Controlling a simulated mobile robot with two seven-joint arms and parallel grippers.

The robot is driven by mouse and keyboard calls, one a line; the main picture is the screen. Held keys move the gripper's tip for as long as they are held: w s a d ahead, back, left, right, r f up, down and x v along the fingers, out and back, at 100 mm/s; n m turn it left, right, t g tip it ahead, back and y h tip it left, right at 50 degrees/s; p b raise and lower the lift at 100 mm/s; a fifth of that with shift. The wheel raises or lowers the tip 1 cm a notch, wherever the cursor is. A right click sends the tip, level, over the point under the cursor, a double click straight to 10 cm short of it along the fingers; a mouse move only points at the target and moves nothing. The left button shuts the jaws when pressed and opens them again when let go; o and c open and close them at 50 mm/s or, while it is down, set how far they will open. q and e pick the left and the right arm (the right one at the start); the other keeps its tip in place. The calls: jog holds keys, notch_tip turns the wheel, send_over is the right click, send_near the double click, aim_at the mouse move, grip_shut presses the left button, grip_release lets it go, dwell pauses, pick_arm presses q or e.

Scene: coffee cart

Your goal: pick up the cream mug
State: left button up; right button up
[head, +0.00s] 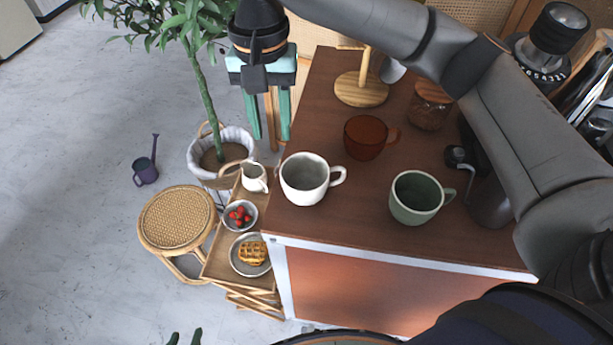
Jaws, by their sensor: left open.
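The cream mug (303,184) stands upright on the brown cart top (345,228), near its left edge, with its handle to the right. My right gripper (270,136) is open and empty. It points down, above and behind the cream mug in the picture, apart from it. Its arm reaches across from the right. Only the fingertips of my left gripper (185,337) show at the bottom edge; they are apart, with nothing seen between them.
A brown mug (364,139) and a green mug (412,200) stand right of the cream mug. A wooden stand (360,91) and a jar (430,108) are behind. Left of the cart, a small wooden table holds a jug (254,178), strawberries (239,214) and a waffle (252,253).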

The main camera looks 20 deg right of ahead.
send_over(282, 170)
notch_tip(282, 170, down, 6)
notch_tip(282, 170, down, 6)
jog(key=shift+b, duration=0.3)
jog(key=shift+c, duration=0.2)
grip_shut()
dwell(1.3)
